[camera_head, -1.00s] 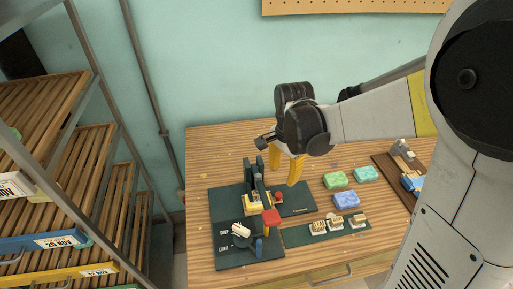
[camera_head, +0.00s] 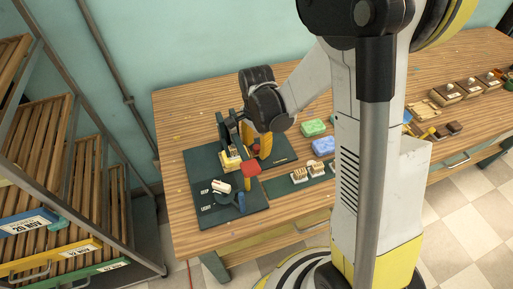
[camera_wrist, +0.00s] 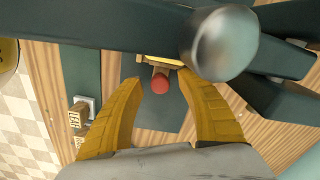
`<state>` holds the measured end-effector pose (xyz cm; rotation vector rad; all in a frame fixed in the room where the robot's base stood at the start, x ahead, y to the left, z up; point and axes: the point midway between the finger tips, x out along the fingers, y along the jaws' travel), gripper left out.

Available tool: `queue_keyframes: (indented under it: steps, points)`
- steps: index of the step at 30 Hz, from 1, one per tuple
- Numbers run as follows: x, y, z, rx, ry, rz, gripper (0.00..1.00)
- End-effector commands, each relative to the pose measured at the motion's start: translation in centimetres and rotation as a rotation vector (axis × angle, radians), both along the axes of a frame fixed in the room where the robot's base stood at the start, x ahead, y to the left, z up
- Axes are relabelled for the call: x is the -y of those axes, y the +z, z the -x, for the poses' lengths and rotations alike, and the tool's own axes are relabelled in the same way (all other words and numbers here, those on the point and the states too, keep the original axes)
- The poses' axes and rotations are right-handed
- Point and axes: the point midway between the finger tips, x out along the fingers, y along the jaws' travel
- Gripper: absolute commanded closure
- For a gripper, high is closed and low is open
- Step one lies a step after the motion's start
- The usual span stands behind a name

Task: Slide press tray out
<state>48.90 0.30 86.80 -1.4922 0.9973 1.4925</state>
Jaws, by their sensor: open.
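The dark green press (camera_head: 232,130) stands on a dark green board at the left of the table. Its yellow press tray (camera_head: 230,162) sits low in it, and the tray's red knob (camera_head: 256,149) points right. The knob also shows in the wrist view (camera_wrist: 160,84), with a yellow edge of the tray (camera_wrist: 160,61) behind it. My gripper (camera_head: 257,146) is open beside the press, its yellow fingers low on either side of the knob. In the wrist view, my gripper (camera_wrist: 158,90) has a gap on both sides of the knob. Contact is not visible.
A grey ball (camera_wrist: 220,45) and dark green press bars lie close ahead of my fingers. Stamps (camera_head: 300,173) and green (camera_head: 313,127) and blue (camera_head: 323,146) soaps lie right.

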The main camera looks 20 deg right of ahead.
Motion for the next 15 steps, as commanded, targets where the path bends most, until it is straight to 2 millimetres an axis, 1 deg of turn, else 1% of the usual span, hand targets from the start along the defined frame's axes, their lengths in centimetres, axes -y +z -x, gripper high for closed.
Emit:
queue_keyframes:
  steps: [5,6,8,9,10,15]
  points:
    - [0.00,0.04,0.00,0.000,0.000,0.000,0.55]
    - [0.00,0.04,0.00,0.000,0.000,0.000,0.60]
    - [0.00,0.04,0.00,0.000,0.000,0.000,0.78]
    - [0.00,0.05,0.00,0.000,0.000,0.000,0.90]
    - [0.00,0.05,0.00,0.000,0.000,0.000,1.00]
    - [0.12,0.05,-0.01,0.000,0.000,0.000,1.00]
